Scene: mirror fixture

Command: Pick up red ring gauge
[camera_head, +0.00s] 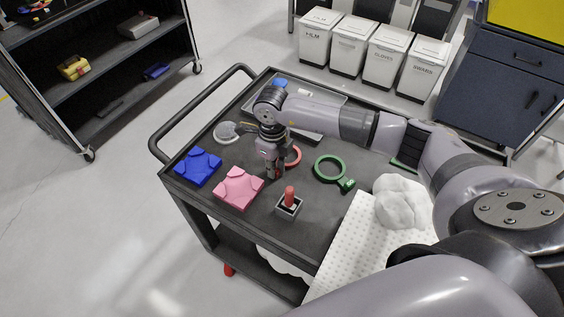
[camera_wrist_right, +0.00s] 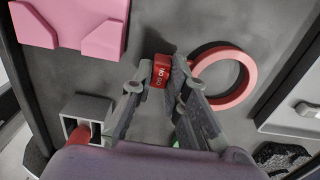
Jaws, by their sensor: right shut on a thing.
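The red ring gauge (camera_head: 296,156) lies on the black cart top, partly hidden behind my right gripper (camera_head: 274,174) in the head view. In the right wrist view the ring (camera_wrist_right: 250,76) is right of the fingers, and its red handle block marked NO GO sits between the fingertips. My right gripper (camera_wrist_right: 160,76) points down and is shut on that handle. The ring looks at or very close to the cart surface; I cannot tell whether it touches. My left gripper is not in view.
A green ring gauge (camera_head: 319,168) lies right of the gripper. Blue (camera_head: 198,166) and pink (camera_head: 238,188) blocks lie to the left. A small grey box with a red peg (camera_head: 289,198) stands in front. A grey tray (camera_head: 318,134) lies behind; a white dotted mat (camera_head: 345,240) is at right.

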